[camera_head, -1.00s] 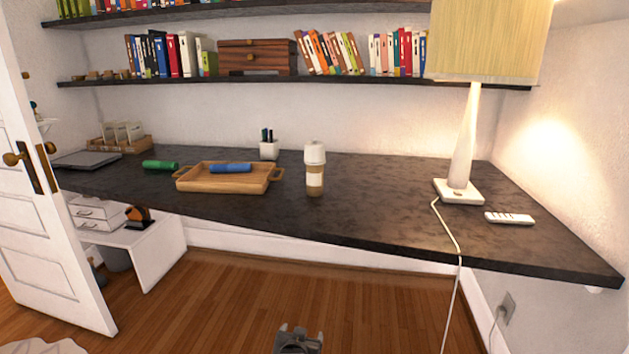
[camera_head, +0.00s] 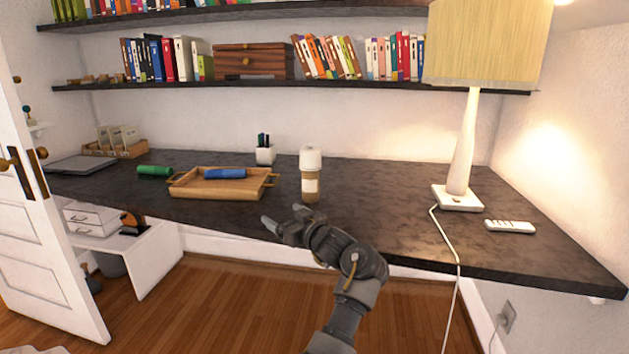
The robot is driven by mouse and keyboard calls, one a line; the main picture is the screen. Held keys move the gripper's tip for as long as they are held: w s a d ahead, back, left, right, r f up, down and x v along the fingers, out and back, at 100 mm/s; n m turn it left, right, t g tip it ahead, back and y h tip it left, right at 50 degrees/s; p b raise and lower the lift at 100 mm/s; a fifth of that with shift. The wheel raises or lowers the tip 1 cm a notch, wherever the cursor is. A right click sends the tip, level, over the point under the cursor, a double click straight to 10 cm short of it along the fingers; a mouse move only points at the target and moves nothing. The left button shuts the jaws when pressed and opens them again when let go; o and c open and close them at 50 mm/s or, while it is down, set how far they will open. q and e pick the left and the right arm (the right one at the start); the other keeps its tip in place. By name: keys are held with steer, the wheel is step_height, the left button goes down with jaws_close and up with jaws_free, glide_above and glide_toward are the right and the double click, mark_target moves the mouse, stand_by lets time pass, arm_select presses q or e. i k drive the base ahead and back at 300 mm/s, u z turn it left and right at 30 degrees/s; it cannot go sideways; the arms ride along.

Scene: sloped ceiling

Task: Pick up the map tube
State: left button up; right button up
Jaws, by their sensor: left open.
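Several tube-like things are on the dark desk (camera_head: 400,205); I cannot tell for sure which is the map tube. A blue tube (camera_head: 226,174) lies in a wooden tray (camera_head: 215,191). A green tube (camera_head: 155,171) lies on the desk left of the tray. A tan cylinder with a white label and white cap (camera_head: 311,176) stands upright right of the tray. My left gripper (camera_head: 281,215) is open and empty at the desk's front edge, pointing left, in front of the tray and the tan cylinder. My right gripper is not in view.
A white pen cup (camera_head: 265,155) stands behind the tray. A lamp (camera_head: 462,165) with a hanging cord and a power strip (camera_head: 509,226) are at right. A laptop (camera_head: 80,165) and a wooden organizer (camera_head: 117,150) are at left. Bookshelves hang above. The desk between cylinder and lamp is clear.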

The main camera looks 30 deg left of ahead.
mark_target(309, 178)
steer(key=i, duration=0.9)
